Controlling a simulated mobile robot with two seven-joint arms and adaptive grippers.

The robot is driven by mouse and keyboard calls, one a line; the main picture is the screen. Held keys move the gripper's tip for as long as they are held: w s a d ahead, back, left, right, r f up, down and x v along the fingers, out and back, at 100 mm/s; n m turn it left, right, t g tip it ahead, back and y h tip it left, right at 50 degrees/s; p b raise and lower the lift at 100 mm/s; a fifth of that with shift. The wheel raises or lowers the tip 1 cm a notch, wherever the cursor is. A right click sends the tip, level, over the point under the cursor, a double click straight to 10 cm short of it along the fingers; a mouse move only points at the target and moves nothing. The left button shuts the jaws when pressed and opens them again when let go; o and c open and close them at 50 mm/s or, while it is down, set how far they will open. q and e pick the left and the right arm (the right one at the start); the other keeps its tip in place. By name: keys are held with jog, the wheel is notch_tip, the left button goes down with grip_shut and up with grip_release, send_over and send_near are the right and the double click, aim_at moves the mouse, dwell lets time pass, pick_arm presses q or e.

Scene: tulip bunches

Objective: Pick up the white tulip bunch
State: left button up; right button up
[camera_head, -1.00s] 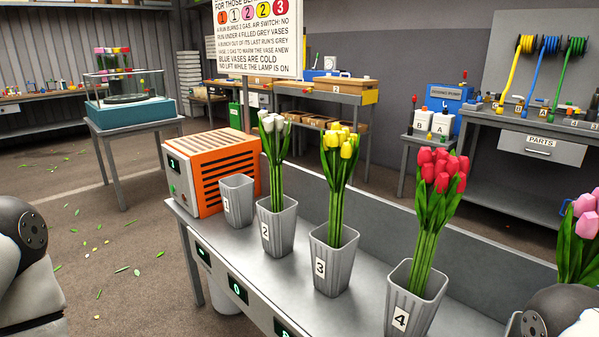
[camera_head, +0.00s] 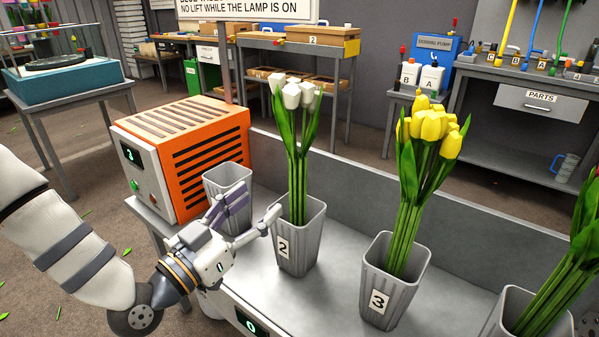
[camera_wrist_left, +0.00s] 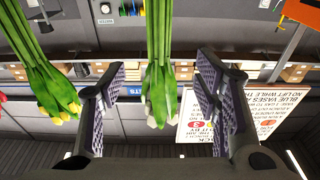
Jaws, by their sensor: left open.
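The white tulip bunch (camera_head: 297,135) stands upright in grey vase 2 (camera_head: 301,245), its white heads above long green stems. My left gripper (camera_head: 258,205) is open, low in front and left of this vase, with its fingers pointing toward the vase. In the left wrist view, which is upside down, the white bunch (camera_wrist_left: 159,85) shows between the spread fingers of the left gripper (camera_wrist_left: 162,78). The fingers look clear of the stems there; how far off the bunch is, I cannot tell. My right gripper is out of view.
An empty grey vase (camera_head: 227,182) stands left of vase 2, beside the orange slatted box (camera_head: 190,150). Yellow tulips (camera_head: 428,135) stand in vase 3 (camera_head: 394,280) to the right. Another vase (camera_head: 515,310) is at the right edge. A low grey panel (camera_head: 345,195) runs behind the vases.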

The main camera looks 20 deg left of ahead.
aim_at(290, 173)
pick_arm(q)
jog(key=x, duration=1.2)
jog(key=shift+d+r+b, duration=0.15)
jog(key=shift+r+b, duration=0.15)
jog(key=shift+b, duration=0.05)
grip_shut()
